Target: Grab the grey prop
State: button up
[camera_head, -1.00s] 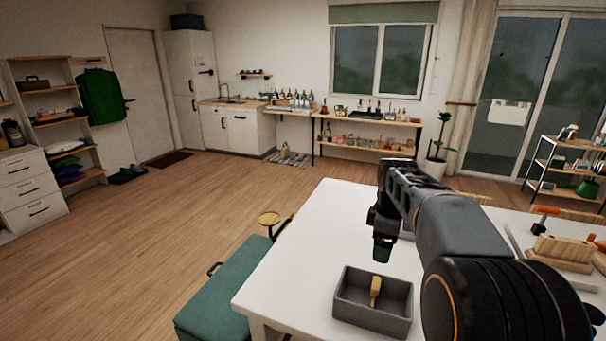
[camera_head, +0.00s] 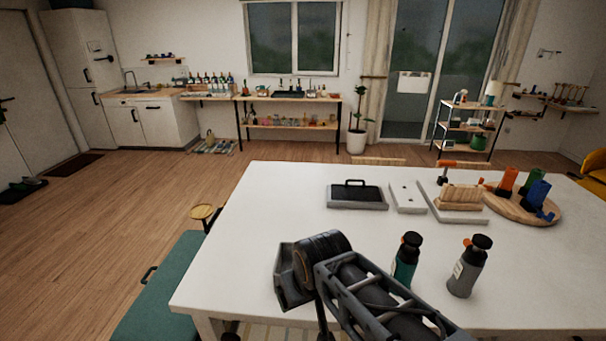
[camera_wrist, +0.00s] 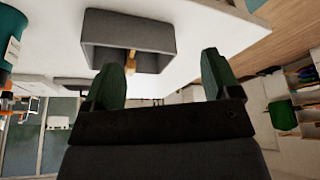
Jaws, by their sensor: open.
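A grey bottle (camera_head: 465,275) with a black cap and pale label stands upright on the white table, right of my arm in the head view. A grey open tray (camera_wrist: 155,28) shows in the wrist view, with a wooden-handled thing (camera_wrist: 131,62) in it. In the head view my arm covers most of that area. My gripper (camera_wrist: 163,82) is open in the wrist view, its two dark green fingers spread with nothing between them. It is apart from the grey bottle, which I cannot make out in the wrist view. My fingertips are hidden in the head view.
A teal bottle (camera_head: 405,260) stands between my arm and the grey bottle. Further back on the white table (camera_head: 270,195) are a black-topped tray (camera_head: 358,204), a wooden block (camera_head: 461,196) and a round board (camera_head: 520,212) with coloured items. A green bench (camera_head: 160,290) stands at left.

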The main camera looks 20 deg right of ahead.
aim_at(465, 275)
jog(key=z, duration=1.45)
jog(key=k, duration=0.4)
jog(key=z, duration=0.55)
jog(key=i, duration=0.5)
jog(key=u, duration=3.6)
jog(key=k, duration=1.4)
jog(key=z, duration=0.15)
